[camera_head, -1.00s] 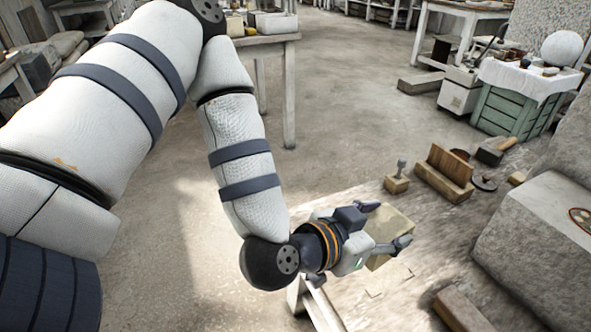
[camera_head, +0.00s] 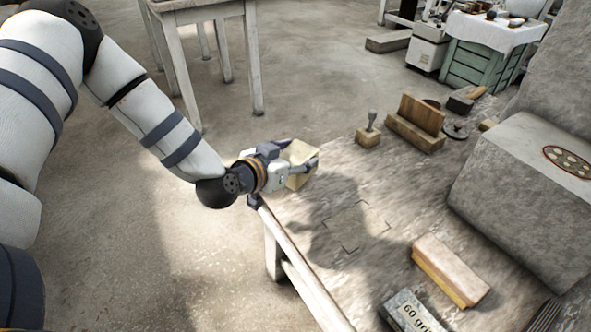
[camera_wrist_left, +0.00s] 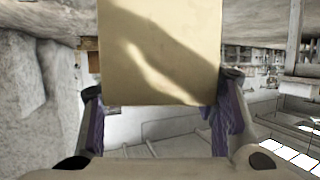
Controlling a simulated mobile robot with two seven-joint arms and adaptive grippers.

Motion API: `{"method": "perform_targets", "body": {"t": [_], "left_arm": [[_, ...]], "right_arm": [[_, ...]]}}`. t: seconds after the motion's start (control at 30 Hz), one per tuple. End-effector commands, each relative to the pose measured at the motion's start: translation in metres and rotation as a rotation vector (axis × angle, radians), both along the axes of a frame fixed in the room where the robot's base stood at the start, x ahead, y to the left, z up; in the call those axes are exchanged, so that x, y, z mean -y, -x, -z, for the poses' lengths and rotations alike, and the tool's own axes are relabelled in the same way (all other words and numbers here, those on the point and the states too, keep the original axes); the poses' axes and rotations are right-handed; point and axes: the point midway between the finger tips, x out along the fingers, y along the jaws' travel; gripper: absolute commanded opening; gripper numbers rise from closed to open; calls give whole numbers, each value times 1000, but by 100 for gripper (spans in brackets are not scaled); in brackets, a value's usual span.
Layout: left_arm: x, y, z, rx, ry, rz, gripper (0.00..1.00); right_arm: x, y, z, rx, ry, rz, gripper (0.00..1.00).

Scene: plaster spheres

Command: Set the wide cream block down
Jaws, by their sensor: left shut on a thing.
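The wide cream block (camera_head: 297,153) is between the fingers of my left gripper (camera_head: 301,157), near the left edge of the worktable (camera_head: 330,205). My left gripper is shut on it. In the left wrist view the block (camera_wrist_left: 160,50) fills the upper middle, with a finger on either side of its lower part. Whether its underside touches the table is hidden. A thin dark corner-marked outline (camera_head: 352,228) lies on the bare tabletop to the right of and nearer than the block. My right gripper is not in view.
A wooden stamp-like tool (camera_head: 369,130) and a brown wooden holder (camera_head: 416,122) stand at the back. A wood-topped block (camera_head: 450,270) and a "60 grit" box (camera_head: 411,312) lie in front. A large grey stone block (camera_head: 535,190) takes up the right side.

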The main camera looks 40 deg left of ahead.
Motion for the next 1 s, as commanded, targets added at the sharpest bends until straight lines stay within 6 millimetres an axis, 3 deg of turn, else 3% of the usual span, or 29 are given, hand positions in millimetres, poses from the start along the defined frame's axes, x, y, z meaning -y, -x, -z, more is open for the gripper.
{"method": "perform_targets", "body": {"t": [0.27,0.63,0.67,0.7,0.73,1.0], "left_arm": [[-7,-5,39,1,-1,-1,0],[-6,-6,40,7,0,0,0],[-7,-5,42,2,0,0,58],[-7,-5,42,2,0,0,67],[-7,-5,41,2,0,0,74],[-7,-5,41,3,0,0,74]], "right_arm": [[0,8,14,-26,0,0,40],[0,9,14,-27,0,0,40],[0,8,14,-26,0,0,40],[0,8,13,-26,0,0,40],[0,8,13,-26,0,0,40],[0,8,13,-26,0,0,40]]}}
